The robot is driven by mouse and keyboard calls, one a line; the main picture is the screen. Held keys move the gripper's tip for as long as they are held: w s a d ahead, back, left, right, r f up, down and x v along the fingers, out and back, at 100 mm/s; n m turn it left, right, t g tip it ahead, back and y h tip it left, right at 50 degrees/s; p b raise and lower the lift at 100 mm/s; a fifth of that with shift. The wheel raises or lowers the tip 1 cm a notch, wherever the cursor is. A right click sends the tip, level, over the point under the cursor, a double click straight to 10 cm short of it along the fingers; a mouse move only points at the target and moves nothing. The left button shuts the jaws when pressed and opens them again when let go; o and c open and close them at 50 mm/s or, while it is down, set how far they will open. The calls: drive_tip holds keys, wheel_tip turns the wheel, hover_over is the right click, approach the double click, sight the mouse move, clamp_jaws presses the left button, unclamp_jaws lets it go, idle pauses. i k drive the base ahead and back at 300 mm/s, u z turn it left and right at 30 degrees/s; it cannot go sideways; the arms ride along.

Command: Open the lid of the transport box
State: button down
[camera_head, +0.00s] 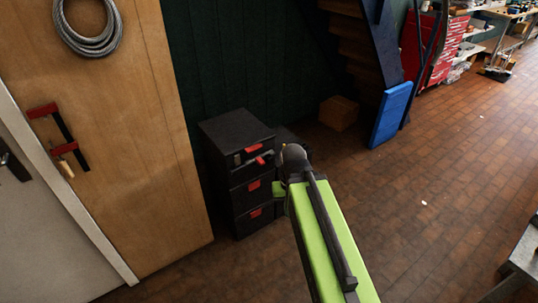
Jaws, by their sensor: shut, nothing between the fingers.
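A black stacked box unit (236,129) with red latches stands on the floor against the dark green wall, left of centre. Its flat top looks closed. The tier below the top shows a dark gap with a grey item and a red piece at its front. I cannot tell from the picture which part is the lid of the transport box. My green arm rises from the bottom and bends at a dark joint just right of the unit. A short green part of it shows below the joint. My gripper's fingers are not visible.
A wooden panel (120,130) with a hanging cable coil (88,40) and red clamps is at left. A brown box (338,113) and a leaning blue panel (390,115) are behind. A red tool cabinet (425,50) is farther back. The tiled floor at right is mostly clear.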

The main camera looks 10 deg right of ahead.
sight(233, 132)
drive_tip(key=u, duration=0.15)
drive_tip(key=i, duration=0.85)
drive_tip(key=u, duration=4.5)
drive_tip(key=i, duration=0.1)
drive_tip(key=z, duration=2.45)
drive_tip(key=k, duration=1.05)
drive_tip(key=z, duration=0.75)
drive_tip(key=i, duration=1)
drive_tip(key=u, duration=0.15)
